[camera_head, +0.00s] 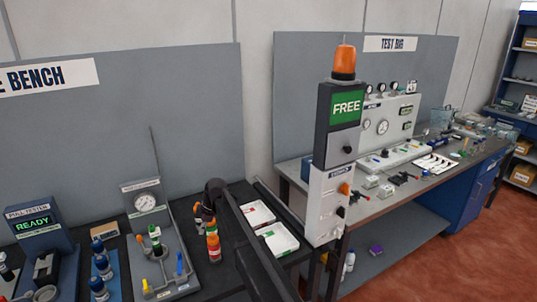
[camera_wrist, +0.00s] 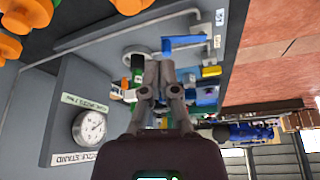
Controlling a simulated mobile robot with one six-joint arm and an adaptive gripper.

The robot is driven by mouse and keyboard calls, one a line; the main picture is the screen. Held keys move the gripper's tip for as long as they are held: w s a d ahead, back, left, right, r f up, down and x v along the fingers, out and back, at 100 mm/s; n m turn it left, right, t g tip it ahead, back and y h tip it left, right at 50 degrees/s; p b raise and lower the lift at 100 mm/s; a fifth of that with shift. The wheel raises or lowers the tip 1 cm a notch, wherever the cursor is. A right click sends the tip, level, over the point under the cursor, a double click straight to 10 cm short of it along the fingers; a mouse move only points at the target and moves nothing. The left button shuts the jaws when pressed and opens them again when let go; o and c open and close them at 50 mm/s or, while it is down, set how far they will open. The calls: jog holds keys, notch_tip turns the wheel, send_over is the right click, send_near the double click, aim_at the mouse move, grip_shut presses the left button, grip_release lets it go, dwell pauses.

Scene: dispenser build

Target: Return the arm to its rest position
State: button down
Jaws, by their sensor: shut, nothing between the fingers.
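My gripper (camera_wrist: 160,68) shows in the wrist view with its two grey fingers together and nothing between them. In that view it points toward the grey nozzle stand, whose dial gauge (camera_wrist: 89,128) is at the left. A blue handle (camera_wrist: 185,43) and a yellow piece (camera_wrist: 210,71) appear near the fingertips; whether they touch is unclear. In the head view, a dark part that looks like my arm slants across the lower middle, right of the gauge stand (camera_head: 145,203). My fingers cannot be made out there.
The signal post reading FREE (camera_head: 346,107) rises between the benches. A pull tester reading READY (camera_head: 40,235) is at the left. The test rig bench (camera_head: 400,190) is at the right.

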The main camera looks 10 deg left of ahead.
jog(key=s+d+m+h, duration=0.15)
jog(key=d+m, duration=0.25)
jog(key=d, duration=0.6)
jog(key=s+d+f+m+t, duration=0.1)
jog(key=s+d+m, duration=0.2)
jog(key=d, duration=0.8)
jog(key=s+d+m+h, duration=0.15)
jog(key=d+m, duration=0.25)
jog(key=d, duration=0.6)
jog(key=s+d+m, duration=0.5)
jog(key=s+d, duration=0.2)
jog(key=d, duration=0.3)
jog(key=s+d+m+h, duration=0.1)
jog(key=s+d+m, duration=0.4)
jog(key=s+d, duration=0.3)
jog(key=d, duration=0.3)
jog(key=shift+f+m+t, duration=0.2)
jog(key=shift+m+t, duration=0.1)
jog(key=shift+m, duration=0.1)
jog(key=shift+s+d, duration=0.1)
jog(key=shift+d, duration=0.05)
